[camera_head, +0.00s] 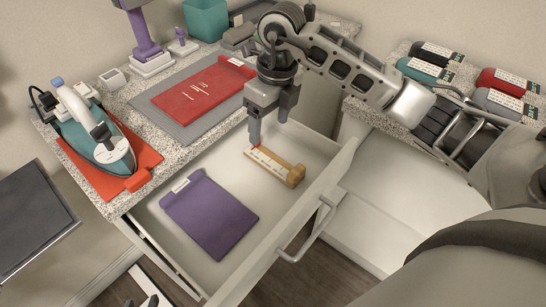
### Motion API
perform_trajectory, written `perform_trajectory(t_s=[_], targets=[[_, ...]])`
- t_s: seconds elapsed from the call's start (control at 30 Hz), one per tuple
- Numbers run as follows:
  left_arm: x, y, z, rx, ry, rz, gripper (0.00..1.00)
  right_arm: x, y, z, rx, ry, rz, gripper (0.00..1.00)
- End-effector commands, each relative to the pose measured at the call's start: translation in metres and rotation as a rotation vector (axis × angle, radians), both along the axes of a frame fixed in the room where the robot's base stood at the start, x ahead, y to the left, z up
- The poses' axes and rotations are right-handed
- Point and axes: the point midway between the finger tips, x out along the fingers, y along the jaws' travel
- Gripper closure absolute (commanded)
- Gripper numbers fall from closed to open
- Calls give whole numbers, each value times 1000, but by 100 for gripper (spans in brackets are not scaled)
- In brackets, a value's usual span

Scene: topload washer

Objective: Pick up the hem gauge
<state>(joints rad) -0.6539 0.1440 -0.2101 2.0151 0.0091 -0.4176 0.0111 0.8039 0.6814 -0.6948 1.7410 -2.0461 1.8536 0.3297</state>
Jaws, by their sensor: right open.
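The hem gauge (277,169) appears to be the tan wooden strip with a white scale and a small red part at its far end. It lies in the open white drawer (192,169), near the drawer's front wall. My right gripper (269,128) points down just above and behind the gauge's far end, with its fingers apart and nothing between them. One fingertip looks close to the red part; I cannot tell whether they touch. My left gripper is not in view.
A purple clipboard-like board (210,215) lies beside the gauge in the drawer. The drawer handle (309,232) sticks out in front. On the speckled counter are an iron (98,135) on an orange mat, a red board (203,90) on a grey mat and a teal container (206,18).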

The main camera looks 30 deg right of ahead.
Motion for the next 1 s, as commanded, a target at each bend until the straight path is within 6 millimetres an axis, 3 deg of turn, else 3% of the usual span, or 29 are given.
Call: perform_trajectory(t_s=[0.07, 0.17, 0.6, 0.87, 1.0], targets=[[-1, 0, 0, 0, 1, 0, 64, 1, -18, 3, -76, 15, -27, 29], [-1, 0, 1, 0, 2, -1, 64, 0, -26, -4, -112, 27, -40, 29], [-5, 1, 3, 4, 11, 0, 64, -1, -25, -89, -108, 29, -37, 29], [-6, 2, 3, 6, 17, 0, 64, -1, -26, -108, -107, 27, -37, 29], [-6, 2, 7, 8, 18, 3, 64, -3, -31, -128, -107, 30, -39, 29]])
